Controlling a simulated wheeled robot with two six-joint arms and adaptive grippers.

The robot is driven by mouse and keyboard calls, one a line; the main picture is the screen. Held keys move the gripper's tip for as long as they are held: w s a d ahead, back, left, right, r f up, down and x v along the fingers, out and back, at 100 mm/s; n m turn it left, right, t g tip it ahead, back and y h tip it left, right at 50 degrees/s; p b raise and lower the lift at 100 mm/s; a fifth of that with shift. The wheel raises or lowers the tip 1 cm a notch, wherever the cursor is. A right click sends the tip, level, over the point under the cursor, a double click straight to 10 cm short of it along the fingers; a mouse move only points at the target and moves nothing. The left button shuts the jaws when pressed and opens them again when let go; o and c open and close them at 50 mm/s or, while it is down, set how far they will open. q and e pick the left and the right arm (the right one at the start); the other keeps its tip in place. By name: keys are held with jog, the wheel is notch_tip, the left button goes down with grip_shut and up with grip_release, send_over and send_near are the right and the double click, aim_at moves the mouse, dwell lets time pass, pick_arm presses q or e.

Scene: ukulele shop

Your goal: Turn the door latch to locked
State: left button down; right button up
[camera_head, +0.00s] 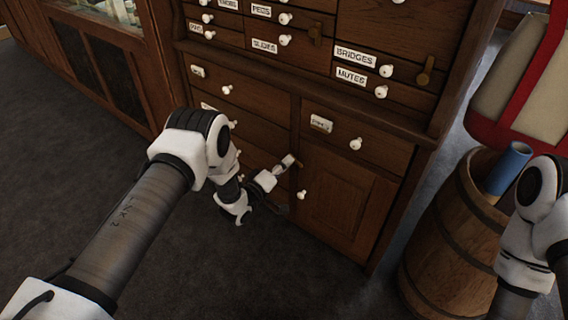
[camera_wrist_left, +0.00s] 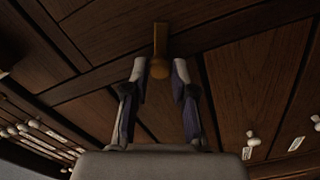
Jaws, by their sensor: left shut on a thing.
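The latch (camera_head: 299,164) is a small brown bar beside the upper left corner of the low cabinet door (camera_head: 346,207). In the head view my left gripper (camera_head: 289,162) reaches it from the left and hides most of it. In the left wrist view the latch (camera_wrist_left: 160,40) is a straight upright bar with a rounded lower end. The two fingertips of my left gripper (camera_wrist_left: 160,72) are shut around that rounded end. The door looks closed and has a white knob near its left edge. My right gripper is outside the view; only part of that arm shows at right.
Labelled drawers with white knobs (camera_head: 355,143) fill the cabinet around the door. Other brown latches (camera_head: 425,71) sit higher up. A wooden barrel (camera_head: 455,235) holding a blue roll (camera_head: 508,167) stands at right. Dark carpet (camera_head: 190,265) in front is clear.

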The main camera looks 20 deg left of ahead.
pick_arm(q)
jog(key=n, duration=0.4)
jog(key=shift+n, duration=0.4)
dwell(0.4)
jog(key=c, duration=1)
grip_release()
jog(key=shift+f, duration=0.1)
jog(key=v, duration=1.2)
jog(key=shift+w, duration=0.1)
